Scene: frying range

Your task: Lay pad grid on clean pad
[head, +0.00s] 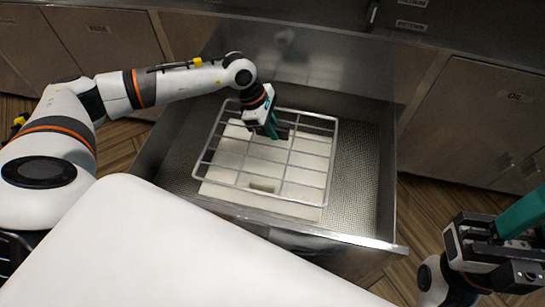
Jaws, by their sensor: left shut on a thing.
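The pad grid (211,150), a silver wire rack, is inside the open metal drawer. It lies over the clean pad (307,212), a pale cream sheet on the drawer's floor. I cannot tell whether the grid touches the pad or is a little above it. The grid sits slightly askew to the pad. My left gripper (277,131) is shut on the grid near its far side. Its fingertips partly hide the wires there. My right gripper (518,222) is at the lower right, outside the drawer and away from the grid. Its fingertips are not clear.
The drawer (378,178) has a perforated floor, bare at the right of the pad. Its front edge (330,232) is raised. A small tan block-like piece (263,186) shows on the pad under the wires. Metal cabinets (485,115) stand at the right and back left.

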